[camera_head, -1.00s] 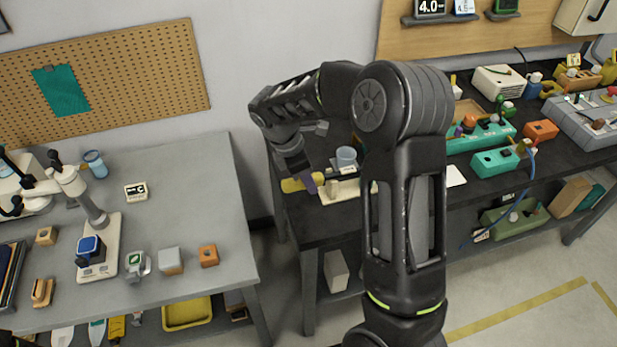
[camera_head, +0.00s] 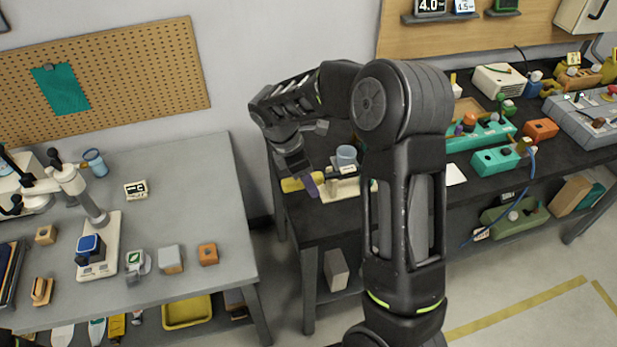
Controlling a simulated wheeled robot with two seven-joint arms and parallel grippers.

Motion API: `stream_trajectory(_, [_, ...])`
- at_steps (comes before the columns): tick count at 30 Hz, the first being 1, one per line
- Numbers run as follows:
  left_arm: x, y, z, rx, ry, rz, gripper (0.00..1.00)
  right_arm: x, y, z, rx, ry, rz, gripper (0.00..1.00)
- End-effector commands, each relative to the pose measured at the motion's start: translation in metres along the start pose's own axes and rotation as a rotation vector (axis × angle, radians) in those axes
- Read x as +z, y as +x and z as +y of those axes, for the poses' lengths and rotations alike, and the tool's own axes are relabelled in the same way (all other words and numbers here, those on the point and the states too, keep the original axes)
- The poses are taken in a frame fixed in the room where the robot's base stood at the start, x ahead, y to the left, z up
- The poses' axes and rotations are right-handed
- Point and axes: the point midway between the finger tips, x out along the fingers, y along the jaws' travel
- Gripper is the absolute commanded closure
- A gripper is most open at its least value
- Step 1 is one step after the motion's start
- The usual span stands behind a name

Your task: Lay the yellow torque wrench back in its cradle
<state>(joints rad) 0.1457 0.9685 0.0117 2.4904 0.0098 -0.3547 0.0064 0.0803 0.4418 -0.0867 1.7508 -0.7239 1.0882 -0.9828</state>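The yellow torque wrench (camera_head: 293,185) is at the left end of the dark bench, with its thick yellow end sticking out to the left. A cream cradle base (camera_head: 345,190) with small upright blocks lies just right of it. My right gripper (camera_head: 312,187), with purple fingertips, points down at the wrench beside the cradle's left edge. One finger covers part of the wrench, so I cannot tell whether the fingers are closed on it or whether the wrench rests fully in the cradle. My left gripper is not in view.
A blue-grey cup (camera_head: 346,156) stands just behind the cradle. My arm hides part of the dark bench (camera_head: 310,228). Teal fixtures (camera_head: 495,160) and an orange block (camera_head: 540,130) stand farther right. A grey table (camera_head: 190,205) with small items is at left, across a gap.

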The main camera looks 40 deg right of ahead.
Motion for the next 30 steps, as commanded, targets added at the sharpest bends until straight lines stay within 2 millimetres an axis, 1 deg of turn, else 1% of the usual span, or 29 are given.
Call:
stream_trajectory(2, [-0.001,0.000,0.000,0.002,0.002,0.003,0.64,0.000,-0.004,0.001,0.002,0.000,0.000,0.47])
stream_trajectory(5, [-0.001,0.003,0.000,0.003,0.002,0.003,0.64,0.000,-0.015,0.001,0.005,0.002,0.001,0.47])
stream_trajectory(12, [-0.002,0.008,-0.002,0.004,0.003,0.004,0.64,-0.001,-0.055,0.001,0.004,0.000,0.001,0.47])
stream_trajectory(16, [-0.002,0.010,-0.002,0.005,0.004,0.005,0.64,0.000,-0.072,0.001,0.003,0.001,0.001,0.47])
stream_trajectory(20, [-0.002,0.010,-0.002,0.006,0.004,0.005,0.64,0.000,-0.079,0.001,0.002,0.001,0.000,0.47])
stream_trajectory(30, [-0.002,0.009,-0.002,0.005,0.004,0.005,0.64,0.000,-0.079,0.000,0.001,0.000,-0.001,0.47])
